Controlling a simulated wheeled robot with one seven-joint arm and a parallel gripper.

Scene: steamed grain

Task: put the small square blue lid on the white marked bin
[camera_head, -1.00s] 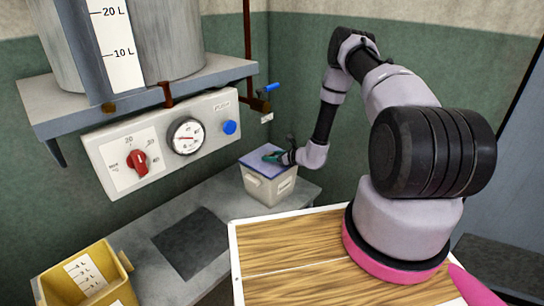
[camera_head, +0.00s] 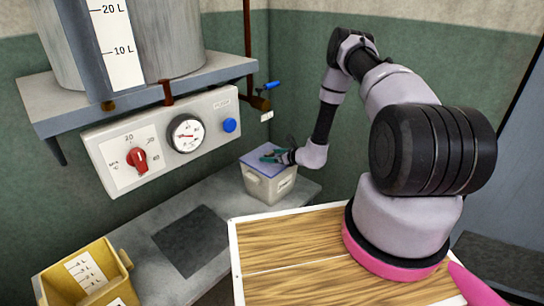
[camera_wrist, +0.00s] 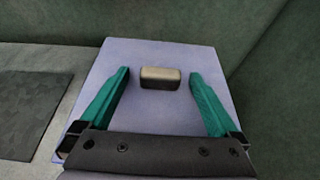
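The square blue lid (camera_head: 257,163) lies on top of the white marked bin (camera_head: 268,187) at the back end of the grey counter. In the wrist view the lid (camera_wrist: 150,107) fills the middle, with a small pale block-shaped knob (camera_wrist: 160,78) on it. My gripper (camera_head: 270,157) is low over the lid at its right side. In the wrist view my gripper (camera_wrist: 158,78) is open, its teal fingers well apart on either side of the knob and not touching it. The bin's walls are hidden in the wrist view.
A yellow marked bin (camera_head: 122,258) stands at the counter's front left. A dark square mat (camera_head: 190,240) lies on the counter (camera_head: 215,190). A control panel (camera_head: 160,138) and a shelf with a metal tank are above. Walls stand close behind the white bin.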

